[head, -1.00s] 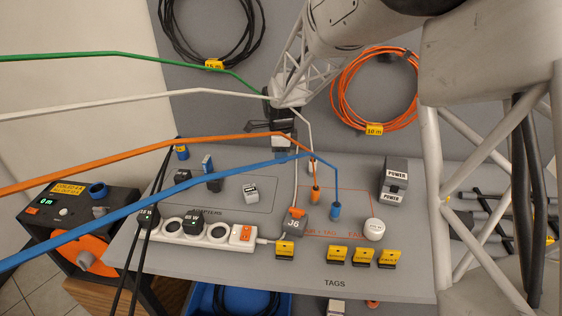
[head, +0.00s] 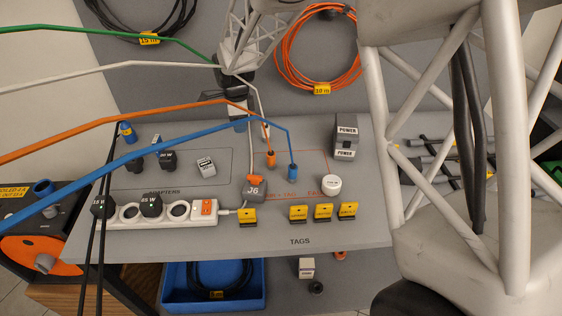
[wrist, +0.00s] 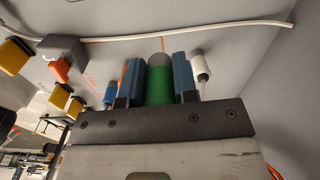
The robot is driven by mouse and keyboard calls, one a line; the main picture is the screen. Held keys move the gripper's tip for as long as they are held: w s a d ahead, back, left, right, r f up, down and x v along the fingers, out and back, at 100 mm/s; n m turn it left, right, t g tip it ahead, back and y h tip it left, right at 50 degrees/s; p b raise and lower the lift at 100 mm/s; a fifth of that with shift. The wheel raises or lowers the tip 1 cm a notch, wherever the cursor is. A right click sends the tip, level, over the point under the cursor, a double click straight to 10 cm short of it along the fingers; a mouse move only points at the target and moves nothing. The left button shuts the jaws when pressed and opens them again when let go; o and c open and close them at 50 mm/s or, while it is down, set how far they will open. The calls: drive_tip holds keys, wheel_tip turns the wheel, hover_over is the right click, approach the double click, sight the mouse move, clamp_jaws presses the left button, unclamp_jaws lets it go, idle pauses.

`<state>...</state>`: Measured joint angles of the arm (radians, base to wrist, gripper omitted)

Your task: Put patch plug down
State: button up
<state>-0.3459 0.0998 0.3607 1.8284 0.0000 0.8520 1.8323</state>
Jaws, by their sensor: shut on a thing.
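My gripper (wrist: 159,85) is shut on a green plug (wrist: 160,86) with a grey end, held between two blue finger pads in the wrist view. In the head view my gripper (head: 240,125) is low over the rear of the grey board (head: 130,228), left of the orange plug (head: 271,159) and blue plug (head: 292,172). The arm hides the green plug there. A white plug (wrist: 201,67) stands beside the fingers in the wrist view, apart from them. I cannot tell whether the green plug touches the board.
Green (head: 130,31), white (head: 130,63), orange and blue cables arch across from the left. A grey J6 box (head: 256,190) and a power strip (head: 180,212) lie nearer the front. A POWER box (head: 346,137) stands at right. Yellow tags (head: 298,214) line the front.

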drive_tip(key=s+d+m, duration=0.1)
drive_tip(key=s+d, duration=0.2)
drive_tip(key=d, duration=0.7)
drive_tip(key=s+d+m, duration=0.1)
drive_tip(key=s+d, duration=0.3)
drive_tip(key=d, duration=0.7)
drive_tip(key=shift+m, duration=0.3)
drive_tip(key=shift+s+a, duration=0.1)
hover_over(308, 166)
drive_tip(key=shift+f, duration=3.05)
drive_tip(key=shift+f, duration=1.85)
drive_tip(key=shift+f, duration=0.15)
drive_tip(key=o, duration=0.9)
